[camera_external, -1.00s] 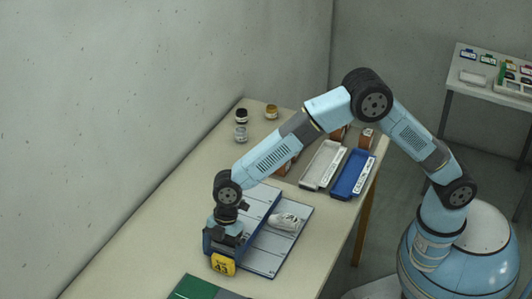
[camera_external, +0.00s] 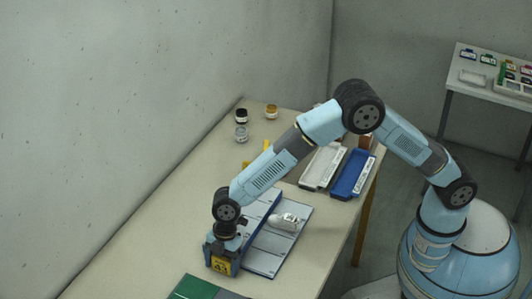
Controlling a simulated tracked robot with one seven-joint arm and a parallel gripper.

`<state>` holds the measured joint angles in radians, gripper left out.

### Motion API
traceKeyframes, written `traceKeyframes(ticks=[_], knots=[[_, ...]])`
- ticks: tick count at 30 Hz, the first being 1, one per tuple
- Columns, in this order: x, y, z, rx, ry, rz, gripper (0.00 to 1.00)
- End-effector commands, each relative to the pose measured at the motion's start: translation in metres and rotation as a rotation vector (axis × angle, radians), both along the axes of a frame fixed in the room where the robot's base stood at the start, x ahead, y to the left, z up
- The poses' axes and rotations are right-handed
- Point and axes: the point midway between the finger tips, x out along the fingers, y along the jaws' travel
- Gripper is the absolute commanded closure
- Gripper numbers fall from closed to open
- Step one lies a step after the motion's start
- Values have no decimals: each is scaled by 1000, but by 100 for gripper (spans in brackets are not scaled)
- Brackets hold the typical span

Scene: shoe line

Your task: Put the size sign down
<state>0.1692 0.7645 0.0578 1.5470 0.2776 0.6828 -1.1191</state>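The size sign (camera_external: 221,265) is a small yellow plate with a dark number that looks like 43. It is at the near left end of the blue and grey lidded tray (camera_external: 265,252), with dark blue parts around its sides. My gripper (camera_external: 222,256) points down directly over the sign and overlaps it in this view. The fingers are too small and hidden to show whether they grip it. I cannot tell whether the sign touches the table. A white shoe (camera_external: 287,222) lies on the grey panel to the right.
A green panel (camera_external: 192,288) lies at the table's near edge. A grey tray (camera_external: 321,166) and a blue tray (camera_external: 353,174) stand farther back. Jars (camera_external: 241,133) stand near the wall. The table left of the sign is clear.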

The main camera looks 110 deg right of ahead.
Motion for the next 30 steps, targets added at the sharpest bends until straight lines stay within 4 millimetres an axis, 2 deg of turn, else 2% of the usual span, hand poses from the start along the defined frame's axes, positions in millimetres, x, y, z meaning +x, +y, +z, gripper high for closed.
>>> traceKeyframes(ticks=[2, 9, 17, 20, 30], knots=[[0, 0, 0, 0, 0, 0, 34], [0, 0, 0, 0, 0, 0, 56], [0, 0, 5, 0, -1, 0, 57], [0, 0, 16, 1, -2, 1, 57], [0, 0, 76, 0, -3, -1, 57]])
